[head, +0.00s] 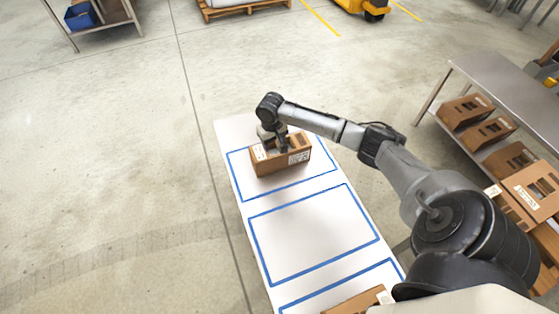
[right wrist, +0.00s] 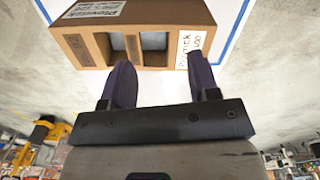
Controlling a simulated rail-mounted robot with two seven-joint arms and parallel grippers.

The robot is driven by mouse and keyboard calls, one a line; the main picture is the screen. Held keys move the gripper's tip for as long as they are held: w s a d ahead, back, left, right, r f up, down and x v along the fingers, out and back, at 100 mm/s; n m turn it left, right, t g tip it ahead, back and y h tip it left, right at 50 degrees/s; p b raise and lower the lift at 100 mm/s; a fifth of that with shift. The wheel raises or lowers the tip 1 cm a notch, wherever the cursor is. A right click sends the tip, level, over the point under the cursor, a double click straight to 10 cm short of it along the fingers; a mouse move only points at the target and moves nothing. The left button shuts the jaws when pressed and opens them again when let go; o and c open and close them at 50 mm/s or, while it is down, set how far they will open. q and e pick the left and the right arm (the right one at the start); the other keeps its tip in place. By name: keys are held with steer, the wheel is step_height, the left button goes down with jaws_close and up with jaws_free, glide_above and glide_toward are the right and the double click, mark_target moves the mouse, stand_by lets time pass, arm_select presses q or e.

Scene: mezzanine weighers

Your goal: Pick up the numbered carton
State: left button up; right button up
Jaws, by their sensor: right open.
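A brown carton (head: 267,169) with white printed labels and cut-out openings stands at the far end of the white table (head: 290,240), inside a blue-outlined rectangle. In the right wrist view the carton (right wrist: 170,14) fills the top; its labels carry a word and what looks like a number, partly legible. My right gripper (head: 279,146) is over the carton in the head view, pointing down. In the right wrist view its two dark fingers (right wrist: 160,58) are apart, with nothing clearly between them; their tips overlap the carton's near edge. I cannot tell whether they touch it. My left gripper is not in view.
The middle blue rectangle is empty. Another carton (head: 362,301) is partly visible at the table's near end. A metal bench (head: 505,85) with several cartons on its lower shelf stands to the right. A pallet (head: 243,8) lies at the back; the floor on the left is clear.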

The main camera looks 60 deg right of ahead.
steer(key=d+r+m+b, duration=0.1)
steer(key=d+r+m, duration=0.1)
steer(key=d, duration=0.4)
steer(key=f, duration=0.2)
steer(key=f+b, duration=0.1)
steer(key=f, duration=0.1)
steer(key=f+b, duration=0.1)
steer(key=f, duration=0.1)
steer(key=shift+w+a+f, duration=0.15)
steer(key=shift+w+f, duration=0.2)
steer(key=shift+w, duration=0.05)
steer(key=shift+f+b, duration=0.35)
steer(key=shift+f, duration=0.4)
steer(key=f, duration=0.1)
steer(key=f+b, duration=0.1)
steer(key=f, duration=0.1)
steer(key=f+b, duration=0.1)
steer(key=f, duration=0.1)
steer(key=shift+s, duration=0.25)
steer(key=shift+c, duration=0.4)
steer(key=shift+c, duration=0.7)
jaws_close()
